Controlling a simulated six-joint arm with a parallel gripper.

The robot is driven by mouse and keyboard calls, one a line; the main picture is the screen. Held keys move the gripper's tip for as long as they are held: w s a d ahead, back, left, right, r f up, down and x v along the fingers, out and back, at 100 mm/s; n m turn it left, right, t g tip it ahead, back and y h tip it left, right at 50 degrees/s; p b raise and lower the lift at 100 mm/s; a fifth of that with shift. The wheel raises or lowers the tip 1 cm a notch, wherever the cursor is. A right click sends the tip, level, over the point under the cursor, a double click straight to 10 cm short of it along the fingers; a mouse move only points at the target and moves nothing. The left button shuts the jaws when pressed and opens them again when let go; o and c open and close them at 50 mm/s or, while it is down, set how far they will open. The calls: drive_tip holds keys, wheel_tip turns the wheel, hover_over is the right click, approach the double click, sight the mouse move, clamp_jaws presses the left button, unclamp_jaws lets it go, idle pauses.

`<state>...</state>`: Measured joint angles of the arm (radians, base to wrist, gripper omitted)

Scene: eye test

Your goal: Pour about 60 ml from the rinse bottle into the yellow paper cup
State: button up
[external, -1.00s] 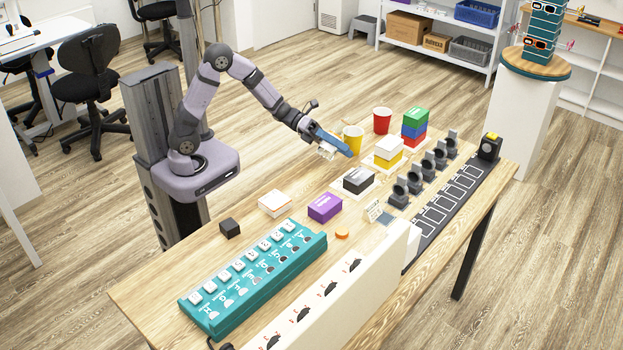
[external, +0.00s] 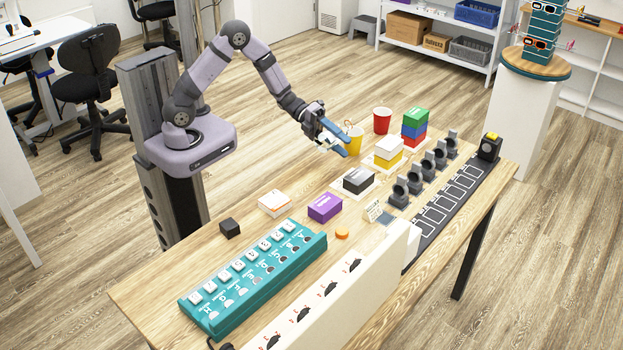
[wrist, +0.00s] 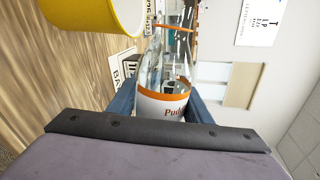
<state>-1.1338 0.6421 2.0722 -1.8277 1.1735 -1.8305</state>
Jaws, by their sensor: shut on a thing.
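My gripper (external: 341,141) is shut on the rinse bottle (wrist: 165,95), its blue fingers on either side. The bottle is clear with a white label and orange bands in the wrist view. It is held above the table, tipped well over from upright; its top points away from the wrist. The yellow paper cup (external: 356,142) stands upright beside the fingertips in the external view, partly hidden by them. In the wrist view the yellow cup (wrist: 95,14) is at the top left, close to the bottle's upper end. I cannot tell whether liquid is flowing.
A red cup (external: 382,120) stands behind the yellow one. Stacked green, blue and red boxes (external: 414,126) and yellow-white boxes (external: 388,152) are to the right. A black box (external: 358,180) and purple box (external: 325,207) lie nearer.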

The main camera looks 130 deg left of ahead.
drive_tip(key=shift+r+n+p, duration=0.4)
drive_tip(key=shift+r+p, duration=0.2)
drive_tip(key=shift+p, duration=0.75)
drive_tip(key=shift+d, duration=0.15)
drive_tip(key=shift+r+n+h+p, duration=0.45)
drive_tip(key=shift+n+h+p, duration=0.05)
drive_tip(key=shift+p, duration=1)
drive_tip(key=shift+d+r+p, duration=0.15)
drive_tip(key=shift+p, duration=0.3)
drive_tip(key=shift+d, duration=0.25)
drive_tip(key=shift+r+n+p, duration=0.15)
drive_tip(key=shift+n+p, duration=0.25)
drive_tip(key=shift+p, duration=0.15)
